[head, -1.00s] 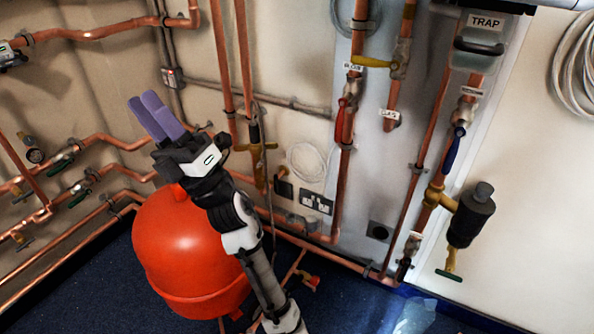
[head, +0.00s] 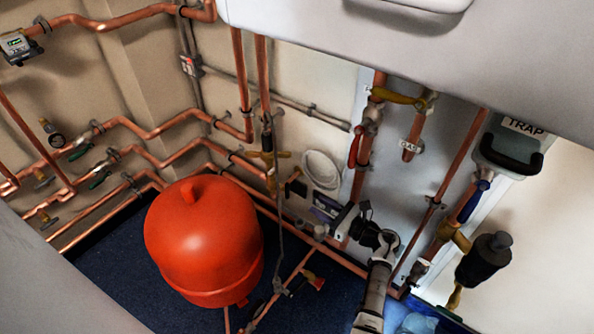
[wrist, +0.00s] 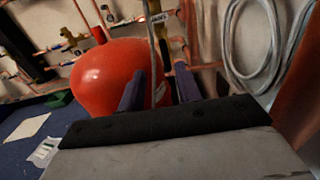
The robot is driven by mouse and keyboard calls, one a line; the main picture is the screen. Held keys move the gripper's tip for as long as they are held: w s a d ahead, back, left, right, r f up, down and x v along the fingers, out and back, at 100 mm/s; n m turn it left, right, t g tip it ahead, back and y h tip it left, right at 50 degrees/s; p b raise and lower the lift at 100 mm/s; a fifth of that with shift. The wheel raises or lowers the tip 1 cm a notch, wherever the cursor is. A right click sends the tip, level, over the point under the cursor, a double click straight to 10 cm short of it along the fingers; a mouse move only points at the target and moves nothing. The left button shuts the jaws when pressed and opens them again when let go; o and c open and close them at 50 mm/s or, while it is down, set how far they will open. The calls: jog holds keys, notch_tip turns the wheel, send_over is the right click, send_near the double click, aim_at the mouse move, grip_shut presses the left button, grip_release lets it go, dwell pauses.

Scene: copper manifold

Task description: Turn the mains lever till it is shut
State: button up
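A small tag reading MAINS (wrist: 158,18) hangs at the top middle of the wrist view. Beside it is a brass valve (wrist: 177,42); I cannot clearly make out its lever or how far it is turned. In the head view a brass valve with a yellowish handle (head: 267,155) sits on the vertical pipe behind the red tank. My gripper (head: 324,207) is low by the wall, to the right of that valve and apart from it. In the wrist view its two purple fingers (wrist: 160,88) stand apart with nothing gripped between them.
The red tank (head: 203,240) stands on the blue floor left of my arm. A coiled white cable (head: 320,170) hangs near my gripper. Red (head: 355,147) and blue (head: 473,200) levers and a yellow gas lever (head: 398,98) are on pipes to the right. Copper pipes line the walls.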

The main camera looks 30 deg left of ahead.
aim_at(289, 187)
jog(key=a, duration=0.4)
jog(key=w+a, duration=0.1)
jog(key=a, duration=0.4)
jog(key=w+a+p, duration=0.1)
jog(key=a, duration=0.3)
jog(key=shift+w+a, duration=0.25)
grip_shut()
